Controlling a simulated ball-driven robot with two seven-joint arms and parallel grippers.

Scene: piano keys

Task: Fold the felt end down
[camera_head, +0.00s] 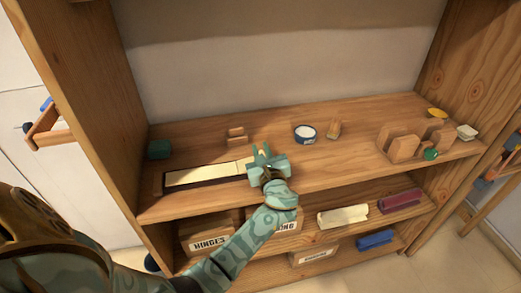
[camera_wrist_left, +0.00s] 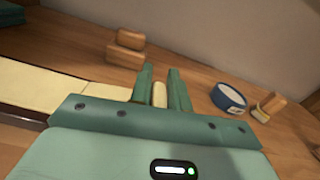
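A long cream felt strip (camera_head: 203,175) lies along a dark base (camera_head: 205,183) at the left of the upper shelf; it also shows in the left wrist view (camera_wrist_left: 45,88). My left gripper (camera_head: 265,156) is at the strip's right end. In the left wrist view its two fingers (camera_wrist_left: 160,90) stand close together, with a cream piece, apparently the felt end (camera_wrist_left: 159,95), between them. The gripper body hides how that piece joins the strip. My right gripper is not in view.
A teal box (camera_head: 159,149) is at the left. A wooden rack (camera_head: 402,148) stands at the right. The shelf (camera_head: 345,160) between is mostly clear.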

